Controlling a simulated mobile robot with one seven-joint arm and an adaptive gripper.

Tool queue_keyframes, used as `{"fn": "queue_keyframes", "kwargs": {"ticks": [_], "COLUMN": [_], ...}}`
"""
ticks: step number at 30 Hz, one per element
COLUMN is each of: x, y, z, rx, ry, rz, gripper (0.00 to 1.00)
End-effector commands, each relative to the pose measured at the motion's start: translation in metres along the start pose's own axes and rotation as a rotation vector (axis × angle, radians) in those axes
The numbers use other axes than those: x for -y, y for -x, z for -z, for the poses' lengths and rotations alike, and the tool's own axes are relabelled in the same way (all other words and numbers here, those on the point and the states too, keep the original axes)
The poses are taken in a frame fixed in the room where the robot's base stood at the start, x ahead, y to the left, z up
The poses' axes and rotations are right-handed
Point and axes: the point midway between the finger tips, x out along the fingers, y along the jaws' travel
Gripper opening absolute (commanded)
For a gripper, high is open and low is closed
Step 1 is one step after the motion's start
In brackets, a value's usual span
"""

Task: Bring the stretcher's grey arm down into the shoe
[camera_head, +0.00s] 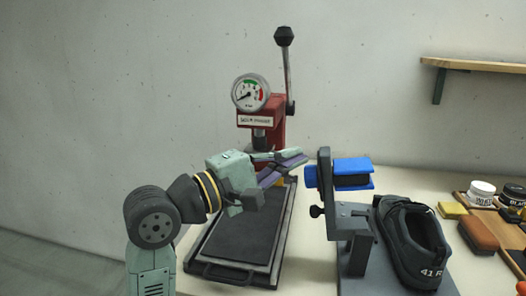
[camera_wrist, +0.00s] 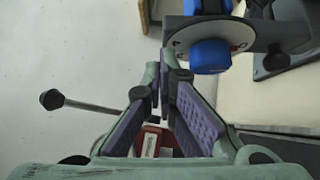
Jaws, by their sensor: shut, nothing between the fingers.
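The stretcher stands right of centre, with a dark grey post (camera_head: 352,232) on a grey base. Its grey arm (camera_head: 326,195) stands upright at the post's left side. A blue knob (camera_head: 310,176) is on the arm's left face and a blue block (camera_head: 352,167) on its right. The black shoe (camera_head: 412,240), marked 41 R, lies right of the post. The blue knob also shows in the wrist view (camera_wrist: 210,56). My gripper (camera_head: 303,157), with purple pads, is shut and empty, left of the arm near the knob. In the wrist view its tips (camera_wrist: 168,78) meet, apart from the knob.
A red press (camera_head: 272,130) with a gauge and a raised black-knobbed lever (camera_head: 288,75) stands behind my gripper. Its black tray (camera_head: 235,240) lies below. Brushes and jars (camera_head: 482,191) fill the right side. A wooden shelf (camera_head: 475,65) is on the wall.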

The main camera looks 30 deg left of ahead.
Motion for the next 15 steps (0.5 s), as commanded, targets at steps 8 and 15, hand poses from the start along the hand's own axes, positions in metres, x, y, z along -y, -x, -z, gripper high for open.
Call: {"fn": "queue_keyframes", "kwargs": {"ticks": [8,15], "x": [0.0001,0.0004], "y": [-0.0094,-0.0093], "z": [-0.0099,-0.0098], "rx": [-0.001,0.0], "ry": [0.0,0.0], "rz": [0.0,0.0], "gripper": [0.0,0.0]}}
